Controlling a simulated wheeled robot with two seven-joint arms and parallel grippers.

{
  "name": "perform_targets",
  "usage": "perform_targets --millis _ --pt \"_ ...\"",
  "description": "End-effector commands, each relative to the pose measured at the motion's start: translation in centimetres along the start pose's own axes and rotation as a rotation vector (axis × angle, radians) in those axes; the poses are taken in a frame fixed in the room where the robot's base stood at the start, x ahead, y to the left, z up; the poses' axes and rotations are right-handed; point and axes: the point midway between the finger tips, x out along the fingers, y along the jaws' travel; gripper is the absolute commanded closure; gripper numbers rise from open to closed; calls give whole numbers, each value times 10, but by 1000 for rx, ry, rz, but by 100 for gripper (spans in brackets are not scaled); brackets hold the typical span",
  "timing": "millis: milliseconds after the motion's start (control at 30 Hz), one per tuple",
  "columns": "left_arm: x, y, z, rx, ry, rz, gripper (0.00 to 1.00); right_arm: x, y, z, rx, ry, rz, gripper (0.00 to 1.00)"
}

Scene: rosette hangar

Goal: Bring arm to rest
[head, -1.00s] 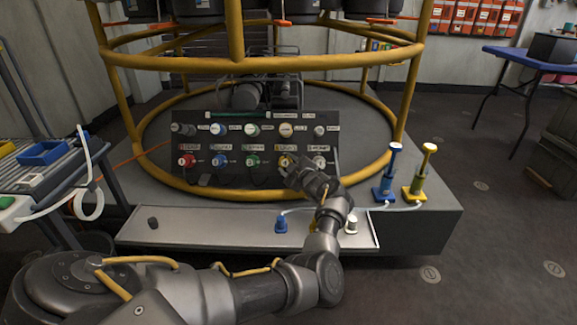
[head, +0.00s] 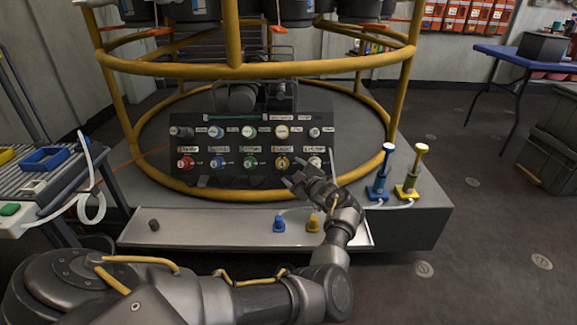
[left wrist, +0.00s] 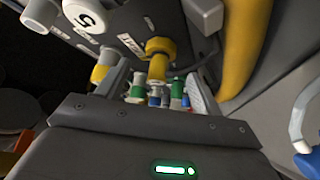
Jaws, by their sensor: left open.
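My left arm comes in from the left and reaches forward over the tray. Its gripper (head: 297,176) is open and empty, in front of the lower right part of the connector panel (head: 235,168). In the left wrist view the gripper (left wrist: 158,90) shows its fingers apart, with a yellow connector (left wrist: 160,48) in line beyond the gap; I cannot tell how far away it is. In the head view the yellow connector (head: 283,162) sits on the panel's lower row, beside the fingertips. My right gripper is not in view.
A pale tray (head: 190,232) on the platform holds a blue plug (head: 279,224), a yellow plug (head: 313,223) and a dark cap (head: 154,225). Blue (head: 380,180) and yellow (head: 412,178) hand pumps stand right of my arm. A yellow ring frame (head: 236,68) surrounds the panel.

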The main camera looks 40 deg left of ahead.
Motion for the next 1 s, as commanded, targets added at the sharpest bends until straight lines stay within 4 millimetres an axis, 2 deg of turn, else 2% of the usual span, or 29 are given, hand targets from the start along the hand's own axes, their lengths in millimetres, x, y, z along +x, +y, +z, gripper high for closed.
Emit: perform_targets --millis 200,767,867,967,1000 --pt "-11 1 0 -1 3 -2 34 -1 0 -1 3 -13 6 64" --pt "-11 2 -2 18 15 4 34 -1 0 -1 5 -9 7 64" --pt "-9 21 -21 12 71 64 34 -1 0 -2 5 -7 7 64" --pt "-12 58 -59 -30 165 163 34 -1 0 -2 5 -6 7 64" --pt "-14 76 -80 -52 216 214 34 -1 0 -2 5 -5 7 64"
